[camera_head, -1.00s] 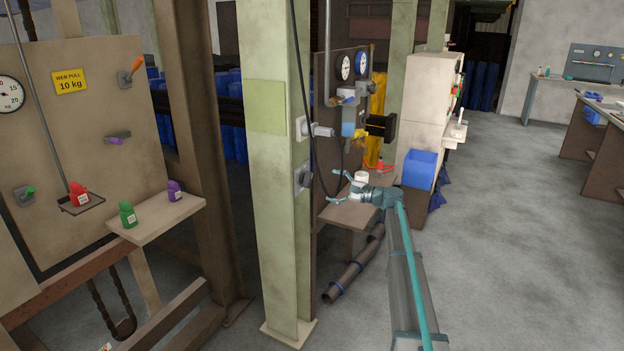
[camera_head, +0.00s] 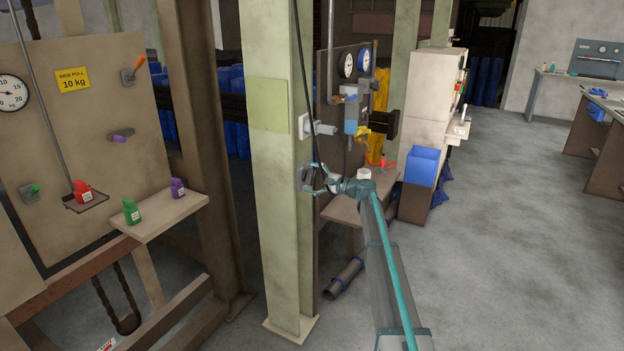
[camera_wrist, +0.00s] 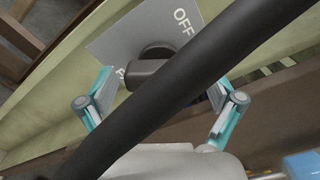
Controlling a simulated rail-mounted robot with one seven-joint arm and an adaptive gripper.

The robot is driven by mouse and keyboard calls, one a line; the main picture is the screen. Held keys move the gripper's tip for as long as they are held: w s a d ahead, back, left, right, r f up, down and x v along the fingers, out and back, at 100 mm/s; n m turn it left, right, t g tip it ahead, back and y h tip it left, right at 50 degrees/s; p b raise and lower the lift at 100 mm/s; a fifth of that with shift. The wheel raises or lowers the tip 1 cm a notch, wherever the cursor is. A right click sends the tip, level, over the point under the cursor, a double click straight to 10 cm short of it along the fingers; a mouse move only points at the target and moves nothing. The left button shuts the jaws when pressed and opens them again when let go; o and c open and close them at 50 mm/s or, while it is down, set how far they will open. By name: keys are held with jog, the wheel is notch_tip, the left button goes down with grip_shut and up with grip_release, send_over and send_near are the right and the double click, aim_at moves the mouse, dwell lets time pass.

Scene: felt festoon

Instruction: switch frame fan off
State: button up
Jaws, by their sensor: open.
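A rotary switch with a dark knob (camera_wrist: 146,72) on a grey plate (camera_wrist: 112,45) shows in the wrist view. The plate reads OFF at its upper right; other lettering lies mostly hidden at its lower left. I cannot tell which mark the knob points to. My gripper (camera_head: 310,178) is at the switch's place on the pale green column (camera_head: 276,215), hiding most of it in the head view. In the wrist view my gripper (camera_wrist: 162,92) is open and empty, its fingers apart on either side of the knob.
A thick black cable (camera_wrist: 185,82) crosses the wrist view between camera and knob; the cable (camera_head: 304,75) hangs along the column. A white box with a grey plug (camera_head: 318,129) sits above the switch. A bench (camera_head: 345,210) and blue bin (camera_head: 421,166) stand to the right.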

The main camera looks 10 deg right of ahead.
jog(key=shift+c, duration=0.2)
jog(key=c, duration=1.1)
jog(key=shift+f+n+b, duration=0.15)
jog(key=shift+n+b, duration=0.25)
jog(key=shift+b, duration=0.4)
jog(key=shift+f+n+b, duration=0.15)
jog(key=shift+n+b, duration=0.35)
jog(key=shift+b, duration=0.55)
jog(key=n+b, duration=0.3)
jog(key=b, duration=0.2)
jog(key=shift+n, duration=0.3)
jog(key=n+b, duration=0.4)
jog(key=b, duration=0.1)
jog(key=shift+b, duration=0.4)
jog(key=shift+r+n+b, duration=0.4)
jog(key=shift+n+b, duration=0.8)
jog(key=shift+r, duration=0.1)
